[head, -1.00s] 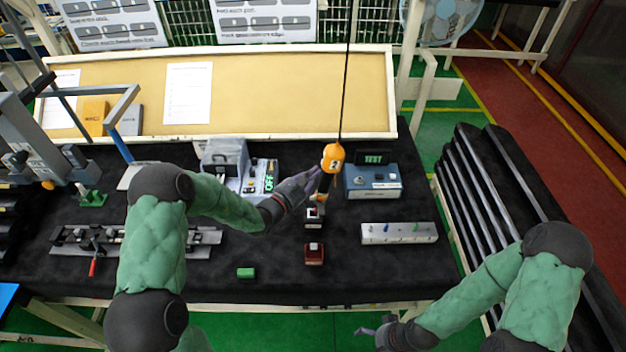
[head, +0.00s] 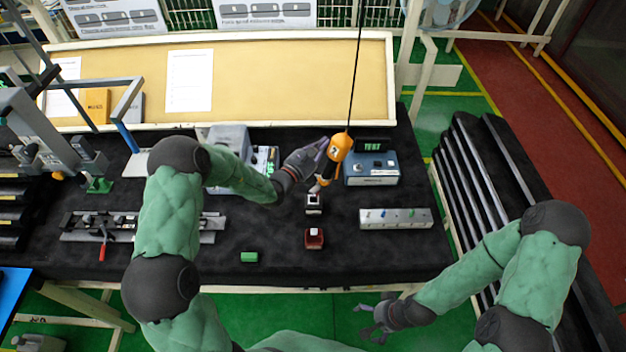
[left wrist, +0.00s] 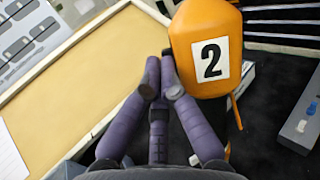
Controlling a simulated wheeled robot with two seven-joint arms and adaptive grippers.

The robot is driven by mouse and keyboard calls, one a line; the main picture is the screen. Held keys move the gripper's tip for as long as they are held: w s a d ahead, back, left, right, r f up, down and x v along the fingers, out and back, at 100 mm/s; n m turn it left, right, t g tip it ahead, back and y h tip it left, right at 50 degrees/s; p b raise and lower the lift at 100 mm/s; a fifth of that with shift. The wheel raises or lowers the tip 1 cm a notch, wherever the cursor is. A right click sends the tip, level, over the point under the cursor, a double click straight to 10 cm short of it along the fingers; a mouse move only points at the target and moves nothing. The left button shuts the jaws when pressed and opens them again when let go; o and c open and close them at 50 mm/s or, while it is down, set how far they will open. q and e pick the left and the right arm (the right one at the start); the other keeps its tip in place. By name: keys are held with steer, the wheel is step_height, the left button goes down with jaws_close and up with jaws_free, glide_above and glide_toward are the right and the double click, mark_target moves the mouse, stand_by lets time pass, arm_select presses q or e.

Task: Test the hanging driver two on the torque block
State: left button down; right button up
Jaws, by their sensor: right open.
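An orange driver marked 2 (head: 341,147) hangs on a black cord, tilted, with its lower end toward the left, above the black bench. Its label is clear in the left wrist view (left wrist: 207,50). My left gripper (head: 318,160) is just left of the driver; its fingers overlap the driver's edge in the wrist view, and I cannot tell whether they touch or grip it. Which piece is the torque block is not labelled: a blue-grey box reading TEST (head: 371,169) and a silver bar with coloured pegs (head: 396,218) stand right of the driver. My right gripper (head: 372,318) is open and empty, in front of the bench.
A small black-and-white block (head: 314,203), a dark red block (head: 314,238) and a green piece (head: 249,257) sit on the bench. A grey device (head: 228,142) is partly behind my left arm. A rail fixture (head: 85,225) is at left. Bench front right is clear.

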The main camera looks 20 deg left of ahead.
arm_select(q)
steer(key=shift+w+d+t+b, duration=1.2)
steer(key=shift+w+d+b, duration=3.3)
steer(key=shift+w, duration=1.95)
step_height(320, 180, down, 7)
steer(key=b, duration=0.4)
steer(key=shift+r+n, duration=0.15)
steer(key=shift+n, duration=0.15)
steer(key=shift+d, duration=0.1)
steer(key=shift+w+a+r+b, duration=0.3)
steer(key=shift+w+a+b, duration=0.1)
steer(key=shift+w, duration=0.45)
steer(key=shift+w+a+r+b, duration=0.25)
steer(key=shift+w+a+b, duration=0.2)
steer(key=shift+w, duration=0.35)
steer(key=shift+w+a+r+b, duration=0.3)
steer(key=shift+w+a+b, duration=0.1)
steer(key=shift+w, duration=0.45)
